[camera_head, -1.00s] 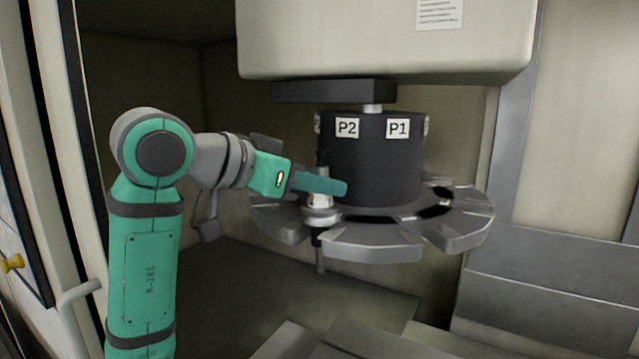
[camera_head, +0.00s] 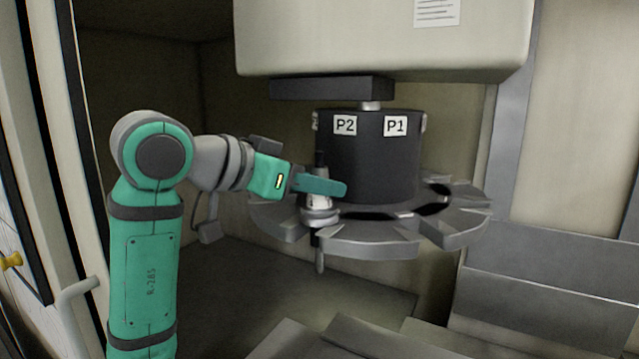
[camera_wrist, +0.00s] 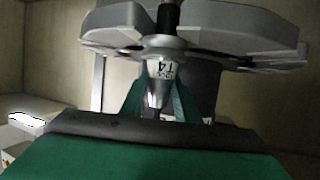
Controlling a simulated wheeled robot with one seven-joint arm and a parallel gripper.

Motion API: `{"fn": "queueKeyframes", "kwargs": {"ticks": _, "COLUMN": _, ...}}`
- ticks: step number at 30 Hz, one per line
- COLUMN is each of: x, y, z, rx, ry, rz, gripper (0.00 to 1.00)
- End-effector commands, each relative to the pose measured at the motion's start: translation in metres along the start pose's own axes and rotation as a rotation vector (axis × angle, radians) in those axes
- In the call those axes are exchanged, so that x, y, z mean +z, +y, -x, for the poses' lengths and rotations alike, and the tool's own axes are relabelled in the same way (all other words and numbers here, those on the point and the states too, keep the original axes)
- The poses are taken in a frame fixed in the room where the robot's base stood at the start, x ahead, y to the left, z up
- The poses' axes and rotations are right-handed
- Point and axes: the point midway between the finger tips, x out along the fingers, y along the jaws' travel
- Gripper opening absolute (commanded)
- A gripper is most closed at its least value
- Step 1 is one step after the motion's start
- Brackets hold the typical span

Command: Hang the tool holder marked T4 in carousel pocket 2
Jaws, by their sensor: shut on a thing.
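The tool holder marked T4 (camera_head: 319,216) is upright at the front left rim of the carousel (camera_head: 370,238), below the P2 label (camera_head: 345,125). Its flange is level with the carousel plate and its dark tool hangs below. I cannot tell whether it is fully seated in the pocket. My gripper (camera_head: 325,187) is shut on the holder's upper body, with the teal fingers reaching in from the left. In the wrist view the T4 marking (camera_wrist: 162,69) shows on the holder between my fingers, and the carousel plate (camera_wrist: 215,22) is close around it.
A black carousel hub (camera_head: 375,165) stands right behind the holder, with a P1 label (camera_head: 396,126) beside P2. A beige housing (camera_head: 385,40) hangs above. Grey sloped covers (camera_head: 345,338) lie below. The pocket at the carousel's right looks empty.

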Motion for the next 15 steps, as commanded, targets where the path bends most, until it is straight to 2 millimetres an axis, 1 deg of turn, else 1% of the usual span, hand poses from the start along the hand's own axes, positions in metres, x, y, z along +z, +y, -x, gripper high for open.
{"fn": "queueKeyframes", "kwargs": {"ticks": 11, "x": 0.0006, "y": 0.0012, "z": -0.0011, "rx": 0.001, "ry": 0.005, "rz": -0.002, "gripper": 0.00}}
{"fn": "queueKeyframes", "kwargs": {"ticks": 12, "x": 0.0005, "y": 0.0014, "z": -0.0013, "rx": 0.001, "ry": 0.004, "rz": -0.002, "gripper": 0.35}}
{"fn": "queueKeyframes", "kwargs": {"ticks": 14, "x": 0.0007, "y": 0.0014, "z": -0.0015, "rx": 0.002, "ry": 0.004, "rz": -0.002, "gripper": 0.50}}
{"fn": "queueKeyframes", "kwargs": {"ticks": 15, "x": 0.0009, "y": 0.0014, "z": -0.0015, "rx": 0.002, "ry": 0.003, "rz": -0.002, "gripper": 0.50}}
